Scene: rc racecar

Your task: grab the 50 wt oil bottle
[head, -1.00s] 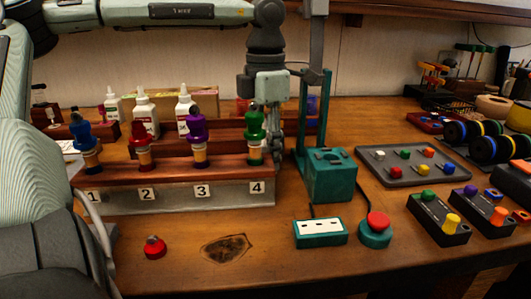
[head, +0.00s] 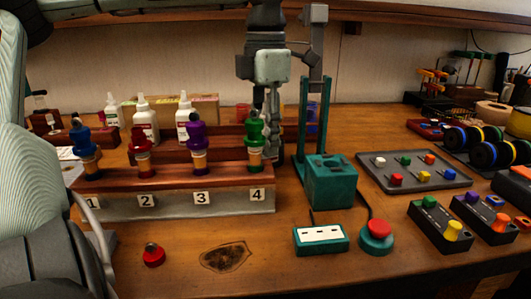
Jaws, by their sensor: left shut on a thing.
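Three white oil bottles stand behind the damper rack: a left one (head: 112,110), a middle one (head: 145,119) and a right one (head: 184,119). Their labels are too small to read, so I cannot tell which is 50 wt. My left gripper (head: 269,128) points down at the rack's right end, behind the green damper (head: 256,135). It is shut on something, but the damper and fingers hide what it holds. My right gripper is not in view.
The numbered rack (head: 232,200) also holds blue (head: 83,138), red (head: 141,150) and purple (head: 197,136) dampers. A teal stand (head: 331,183) rises close right of my left gripper. A grey parts tray (head: 430,180) lies further right. The bench front has a small red cap (head: 153,255).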

